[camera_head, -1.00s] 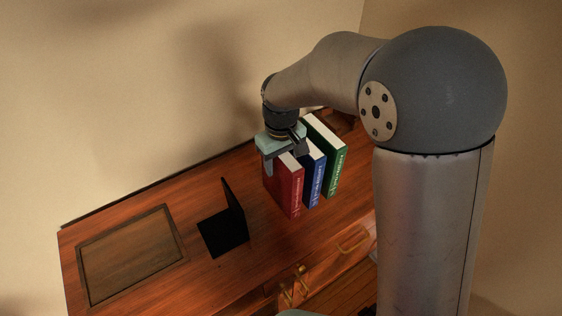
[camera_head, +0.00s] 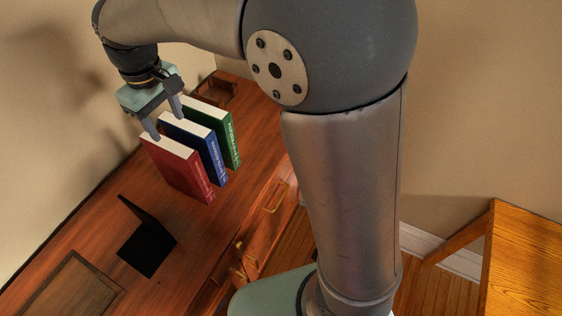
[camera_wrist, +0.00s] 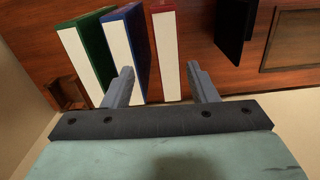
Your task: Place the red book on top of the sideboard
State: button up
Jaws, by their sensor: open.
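The red book (camera_head: 178,168) stands upright on the sideboard (camera_head: 190,215), its spine to the front and its white page edge on top. It is the left one in a row with the blue book (camera_head: 197,148) and the green book (camera_head: 215,130). My gripper (camera_head: 166,120) is open and empty above the back of the row. In the wrist view my gripper (camera_wrist: 160,70) has one finger on each side of the red book's (camera_wrist: 166,55) page edge. The left finger overlaps the blue book (camera_wrist: 132,40) in that view. Whether a finger touches a book is unclear.
A black bookend (camera_head: 147,245) stands left of the red book, with a gap between. A flat dark framed panel (camera_head: 70,290) lies farther left. A small brown wooden object (camera_head: 220,92) is behind the green book. A wooden table (camera_head: 525,260) is at the far right.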

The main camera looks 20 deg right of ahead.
jog(key=s+d+f+m, duration=0.1)
jog(key=s+d+m, duration=0.25)
jog(key=d, duration=0.55)
jog(key=s+d+f+m, duration=0.1)
jog(key=s+d+m, duration=0.1)
jog(key=s+d, duration=0.45)
jog(key=s+d+f+m, duration=0.3)
jog(key=s+d+f, duration=0.1)
jog(key=s+d, duration=0.4)
jog(key=shift+d+f+t, duration=0.3)
